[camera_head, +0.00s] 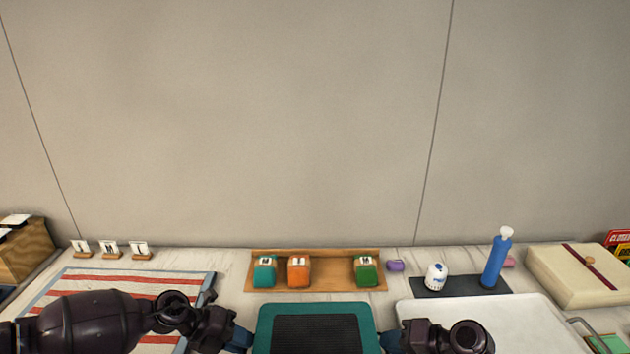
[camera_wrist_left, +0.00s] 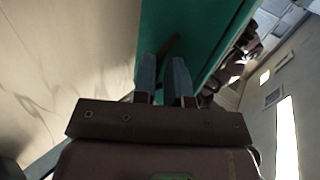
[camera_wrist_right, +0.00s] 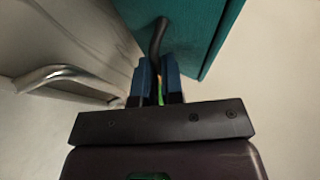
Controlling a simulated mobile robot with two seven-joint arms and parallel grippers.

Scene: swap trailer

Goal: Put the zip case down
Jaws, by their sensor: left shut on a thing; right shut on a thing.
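The zip case (camera_head: 264,323) is teal with a dark panel on top and shows at the bottom middle of the head view, cut off by the frame. My left gripper (camera_head: 243,340) is at its left side and my right gripper (camera_head: 388,341) at its right side. In the left wrist view the blue fingers (camera_wrist_left: 164,80) are shut on a dark handle beside the teal case (camera_wrist_left: 190,28). In the right wrist view the fingers (camera_wrist_right: 160,80) are shut on a dark curved handle by the case (camera_wrist_right: 195,30). I cannot tell whether the case touches the table.
A striped mat (camera_head: 140,279) lies left, a white tray (camera_head: 500,318) right. Behind the case, a wooden stand (camera_head: 330,277) holds several coloured blocks. A blue bottle (camera_head: 496,262) and white jar (camera_head: 437,277) stand on a dark mat. A cream box (camera_head: 560,280) is far right.

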